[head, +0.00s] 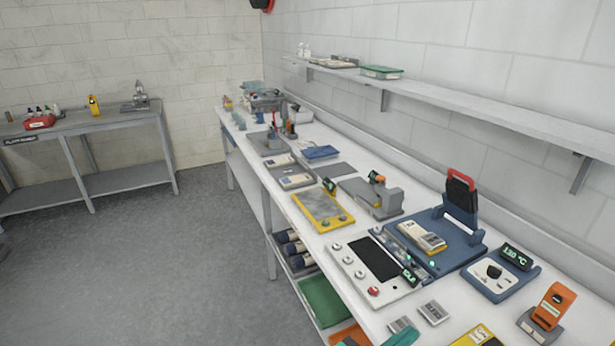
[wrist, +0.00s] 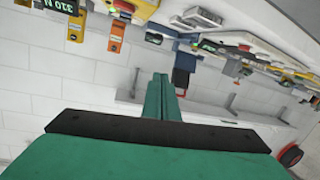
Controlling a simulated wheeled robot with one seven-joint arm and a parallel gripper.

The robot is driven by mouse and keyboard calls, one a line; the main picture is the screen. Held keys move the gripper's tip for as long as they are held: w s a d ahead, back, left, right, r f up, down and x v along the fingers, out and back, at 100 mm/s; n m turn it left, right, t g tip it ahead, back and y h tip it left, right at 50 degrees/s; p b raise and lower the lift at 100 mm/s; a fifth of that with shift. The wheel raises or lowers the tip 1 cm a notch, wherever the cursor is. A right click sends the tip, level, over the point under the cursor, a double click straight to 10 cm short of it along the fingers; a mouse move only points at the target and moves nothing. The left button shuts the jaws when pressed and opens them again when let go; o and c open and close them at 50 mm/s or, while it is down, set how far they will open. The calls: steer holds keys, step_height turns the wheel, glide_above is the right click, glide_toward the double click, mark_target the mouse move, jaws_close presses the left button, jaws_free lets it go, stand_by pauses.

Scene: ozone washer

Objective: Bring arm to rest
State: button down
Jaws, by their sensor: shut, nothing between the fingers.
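My gripper (wrist: 162,82) shows in the wrist view as a green body with a dark bar across it. Its two green fingers are together at the middle of the picture, with nothing between them. The fingers stand in front of the pale block wall, clear of any object. The wrist view is upside down, so the bench and its devices appear along the top.
A long white workbench (head: 345,171) runs along the right wall, crowded with devices, including a blue press with a red handle (head: 461,190). A wall shelf (head: 450,98) runs above it. A grey side table (head: 110,122) stands at the left. The grey floor (head: 170,260) between is clear.

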steer(key=s+a+f+n+t+y, duration=0.3)
steer(key=s+a+f+n+y, duration=0.25)
steer(key=f, duration=0.25)
steer(key=s+a+f+n+t+y, duration=0.2)
steer(key=s+a+f+n+y, duration=0.25)
steer(key=f+n, duration=0.3)
steer(key=s+a+m+y, duration=0.1)
steer(key=s+a, duration=0.3)
steer(key=s, duration=0.5)
steer(key=s+a+f+m+y, duration=0.1)
steer(key=s+a+m+y, duration=0.1)
steer(key=s+a, duration=0.3)
steer(key=s+m, duration=0.1)
steer(key=s, duration=0.3)
steer(key=shift+a+t, duration=0.25)
steer(key=shift+t, duration=0.15)
